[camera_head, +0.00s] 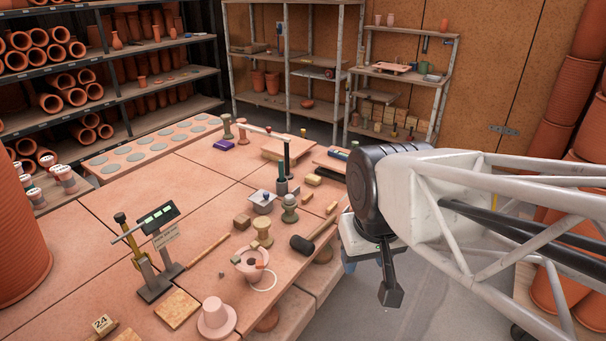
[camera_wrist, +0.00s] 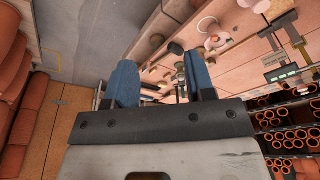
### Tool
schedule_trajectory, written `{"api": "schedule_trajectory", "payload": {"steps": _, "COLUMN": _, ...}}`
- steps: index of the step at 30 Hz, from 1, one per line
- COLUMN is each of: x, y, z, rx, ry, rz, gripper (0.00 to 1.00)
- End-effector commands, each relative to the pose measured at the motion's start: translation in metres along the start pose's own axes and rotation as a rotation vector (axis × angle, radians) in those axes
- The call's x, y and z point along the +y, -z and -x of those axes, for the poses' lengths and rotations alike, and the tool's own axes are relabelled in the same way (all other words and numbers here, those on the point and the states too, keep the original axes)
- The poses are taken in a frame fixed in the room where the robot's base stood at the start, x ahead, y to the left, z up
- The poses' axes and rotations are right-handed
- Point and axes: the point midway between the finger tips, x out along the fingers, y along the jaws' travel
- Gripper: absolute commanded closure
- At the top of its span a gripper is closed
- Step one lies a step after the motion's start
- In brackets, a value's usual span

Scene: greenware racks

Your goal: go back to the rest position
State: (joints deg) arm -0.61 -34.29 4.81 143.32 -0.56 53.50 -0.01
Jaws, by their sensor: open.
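My gripper (camera_wrist: 158,72) shows in the wrist view with its two blue fingers spread apart. Nothing is between them; the table and its tools show beyond the gap. In the head view my gripper is mostly hidden behind my arm's dark joint and white link, with a bit of blue (camera_head: 348,265) showing below. It hangs beside the right edge of the terracotta-coloured table (camera_head: 90,235), over the grey floor, apart from the objects on the table.
Shelves of clay pipes (camera_head: 70,80) are at the left. Stacked terracotta pots (camera_head: 572,95) are at the right. Grey floor (camera_head: 350,308) is clear.

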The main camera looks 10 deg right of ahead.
Motion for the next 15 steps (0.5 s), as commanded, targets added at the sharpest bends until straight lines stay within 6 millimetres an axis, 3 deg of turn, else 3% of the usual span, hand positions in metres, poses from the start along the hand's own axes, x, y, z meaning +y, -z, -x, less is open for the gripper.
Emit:
{"api": "schedule_trajectory", "payload": {"steps": 6, "x": 0.005, "y": -0.019, "z": 0.003, "rx": 0.011, "ry": -0.005, "rz": -0.034, "gripper": 0.50}}
{"api": "schedule_trajectory", "payload": {"steps": 15, "x": 0.006, "y": -0.020, "z": 0.003, "rx": 0.011, "ry": -0.005, "rz": -0.036, "gripper": 0.50}}
